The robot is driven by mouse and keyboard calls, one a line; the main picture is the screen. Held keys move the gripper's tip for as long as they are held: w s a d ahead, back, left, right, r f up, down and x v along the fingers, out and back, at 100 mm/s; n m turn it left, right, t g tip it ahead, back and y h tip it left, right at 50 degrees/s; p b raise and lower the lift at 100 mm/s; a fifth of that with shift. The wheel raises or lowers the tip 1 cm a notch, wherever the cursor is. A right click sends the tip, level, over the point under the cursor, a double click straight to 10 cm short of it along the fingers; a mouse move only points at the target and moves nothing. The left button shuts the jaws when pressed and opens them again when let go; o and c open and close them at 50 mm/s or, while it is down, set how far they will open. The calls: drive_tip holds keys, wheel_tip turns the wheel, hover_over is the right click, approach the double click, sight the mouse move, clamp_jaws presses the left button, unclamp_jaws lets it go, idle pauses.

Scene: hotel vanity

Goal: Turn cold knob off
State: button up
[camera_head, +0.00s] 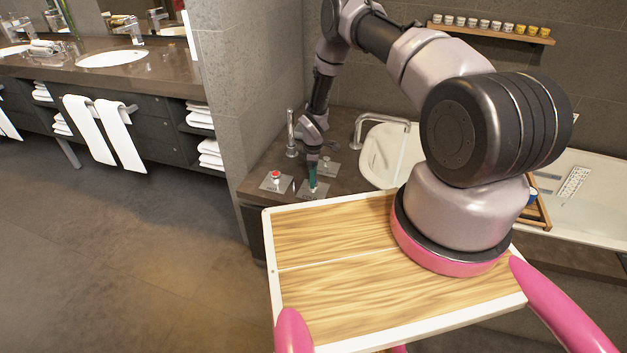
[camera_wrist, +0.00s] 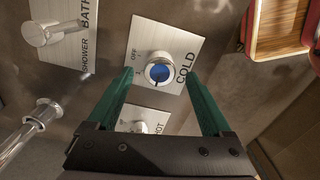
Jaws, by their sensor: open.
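The cold knob (camera_wrist: 158,70) is a silver dial with a blue cap on a square metal plate (camera_wrist: 172,32) marked COLD and OFF. A dark mark shows on the blue cap; I cannot tell its exact setting. My gripper (camera_wrist: 160,76) is open, with one green finger on each side of the knob. I cannot tell whether either finger touches it. In the head view my gripper (camera_head: 313,180) points down over the cold plate (camera_head: 312,192) and hides the knob.
The hot knob (camera_head: 276,176), with a red cap, stands close on the left; its plate (camera_wrist: 150,122) is partly hidden in the wrist view. A bath/shower lever (camera_wrist: 40,34) and a spout (camera_head: 380,118) are nearby.

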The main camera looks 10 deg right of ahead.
drive_tip(key=shift+f, duration=0.95)
drive_tip(key=shift+c, duration=0.3)
clamp_jaws()
